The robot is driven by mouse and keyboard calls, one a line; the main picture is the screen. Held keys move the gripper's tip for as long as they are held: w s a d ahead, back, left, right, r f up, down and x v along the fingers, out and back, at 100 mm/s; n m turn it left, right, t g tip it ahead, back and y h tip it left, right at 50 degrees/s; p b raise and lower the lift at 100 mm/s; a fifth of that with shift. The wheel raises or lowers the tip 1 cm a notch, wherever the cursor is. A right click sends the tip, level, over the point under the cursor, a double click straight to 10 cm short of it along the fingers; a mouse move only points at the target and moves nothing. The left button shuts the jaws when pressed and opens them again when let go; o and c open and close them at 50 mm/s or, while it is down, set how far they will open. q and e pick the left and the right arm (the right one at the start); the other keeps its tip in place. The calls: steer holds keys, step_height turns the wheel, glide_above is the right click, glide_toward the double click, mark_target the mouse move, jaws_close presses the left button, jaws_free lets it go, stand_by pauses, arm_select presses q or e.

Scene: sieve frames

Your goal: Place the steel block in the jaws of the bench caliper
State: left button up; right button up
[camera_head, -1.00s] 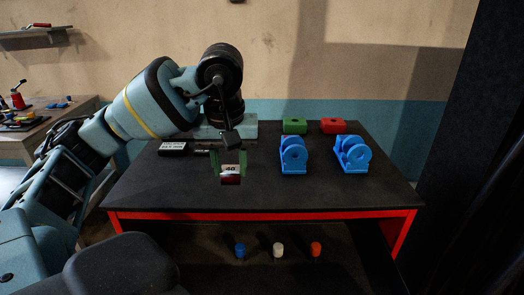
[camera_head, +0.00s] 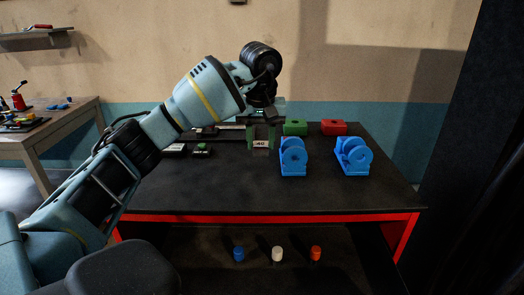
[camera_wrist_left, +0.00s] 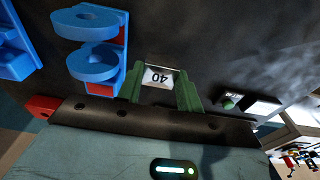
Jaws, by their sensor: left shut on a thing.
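My left gripper (camera_head: 260,141) has green fingers shut on the steel block (camera_head: 260,144), a small pale block marked 40. The block is held upright above the dark bench, left of the nearer blue stand. It also shows between the fingers in the left wrist view (camera_wrist_left: 159,77), its number upside down. A long grey bar (camera_head: 228,128), likely part of the bench caliper, lies behind my left forearm and hand. Its jaws are hidden or cannot be made out. My right gripper is not in view.
Two blue stands (camera_head: 293,157) (camera_head: 353,156) stand right of the block. A green block (camera_head: 295,128) and red block (camera_head: 333,128) are behind them. A label plate (camera_head: 174,150) and small green-buttoned box (camera_head: 202,150) lie left. The bench's (camera_head: 230,190) front is clear.

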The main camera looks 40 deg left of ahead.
mark_target(261, 144)
arm_select(q)
steer(key=shift+w, duration=0.15)
steer(key=shift+w+a+f, duration=0.1)
steer(key=shift+w+f, duration=0.05)
steer(key=shift+f, duration=0.05)
step_height(261, 144, down, 2)
steer(key=shift+f+p, duration=0.15)
steer(key=shift+p, duration=0.15)
steer(key=shift+f, duration=0.3)
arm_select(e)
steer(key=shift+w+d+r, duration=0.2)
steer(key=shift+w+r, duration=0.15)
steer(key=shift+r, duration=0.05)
arm_select(q)
steer(key=shift+f, duration=0.2)
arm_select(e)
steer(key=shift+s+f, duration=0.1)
arm_select(q)
steer(key=o, duration=1.2)
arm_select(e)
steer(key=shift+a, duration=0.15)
